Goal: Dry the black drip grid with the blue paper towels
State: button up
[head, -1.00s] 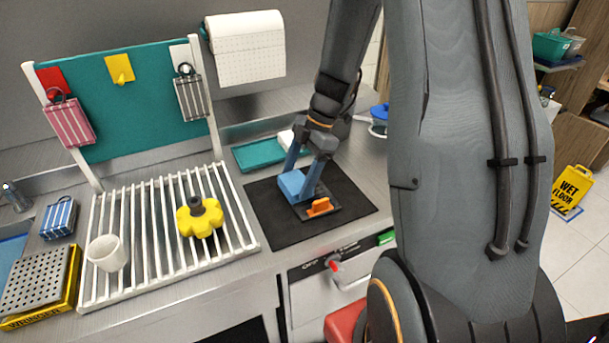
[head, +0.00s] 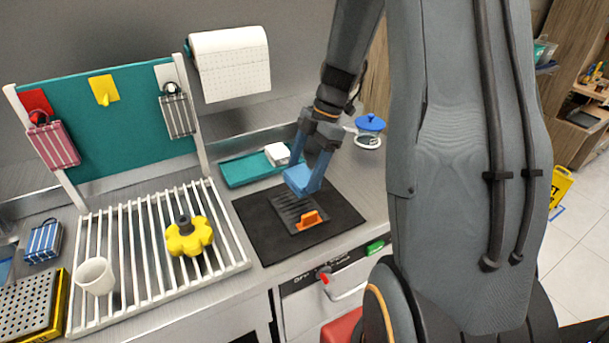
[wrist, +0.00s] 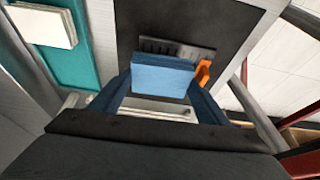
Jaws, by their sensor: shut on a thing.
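The black drip grid (head: 293,209) is a small ridged dark plate with an orange handle (head: 309,220). It lies on a black mat (head: 262,233) and shows partly in the wrist view (wrist: 165,46). My gripper (head: 307,181) is shut on the blue paper towels (head: 297,178), a folded pad also seen in the wrist view (wrist: 163,76). The pad appears to be at the grid's back edge, seemingly just above it. It hides part of the grid in the wrist view. I cannot tell whether the grid is wet.
A teal tray (head: 238,172) with a white block (head: 277,154) lies behind the mat. A white rack (head: 137,263) with a yellow knob (head: 189,238) and a white cup (head: 95,276) is at left. A blue-lidded jar (head: 369,130) stands behind right.

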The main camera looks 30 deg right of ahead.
jog(key=shift+r+p, duration=0.8)
jog(key=shift+r, duration=0.9)
jog(key=shift+s, duration=0.1)
